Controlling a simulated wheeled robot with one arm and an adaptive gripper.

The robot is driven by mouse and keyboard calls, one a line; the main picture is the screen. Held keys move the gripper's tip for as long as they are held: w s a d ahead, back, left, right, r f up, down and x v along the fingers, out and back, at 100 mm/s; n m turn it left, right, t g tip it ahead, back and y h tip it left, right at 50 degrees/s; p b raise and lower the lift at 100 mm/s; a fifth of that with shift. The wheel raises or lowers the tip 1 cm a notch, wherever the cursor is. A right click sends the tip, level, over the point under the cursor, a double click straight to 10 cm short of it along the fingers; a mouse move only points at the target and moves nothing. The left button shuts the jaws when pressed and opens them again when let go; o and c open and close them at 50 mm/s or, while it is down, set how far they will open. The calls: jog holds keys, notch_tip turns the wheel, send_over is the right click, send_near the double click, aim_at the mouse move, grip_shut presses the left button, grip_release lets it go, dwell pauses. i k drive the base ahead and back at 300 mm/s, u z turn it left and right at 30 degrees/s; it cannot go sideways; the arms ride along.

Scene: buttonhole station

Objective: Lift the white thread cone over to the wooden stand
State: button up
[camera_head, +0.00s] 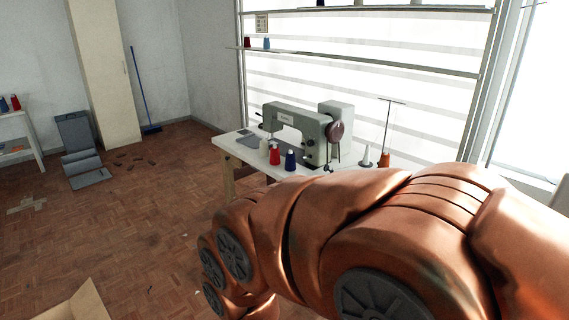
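A small white thread cone (264,147) stands upright on the white sewing table (236,143), left of a red cone (274,155) and a blue cone (290,160). A second pale, grey-white cone (366,157) shows farther right, beside an orange cone (384,160). A thin upright pole with a crossbar (390,100) rises by the orange cone. My arm hides what lies below it, so I cannot make out a wooden stand. My copper arm crosses the foreground; my gripper is not in view.
A grey-green sewing machine (300,124) stands on the table behind the cones. An open cardboard box (78,304) is at the lower left. A grey folded object (80,150) and a blue broom (146,95) stand farther back. The parquet floor left of the table is mostly clear.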

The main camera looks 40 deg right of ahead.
aim_at(365, 161)
jog(key=z, duration=2.25)
jog(key=i, duration=1.6)
jog(key=u, duration=1)
jog(key=i, duration=0.65)
jog(key=u, duration=0.7)
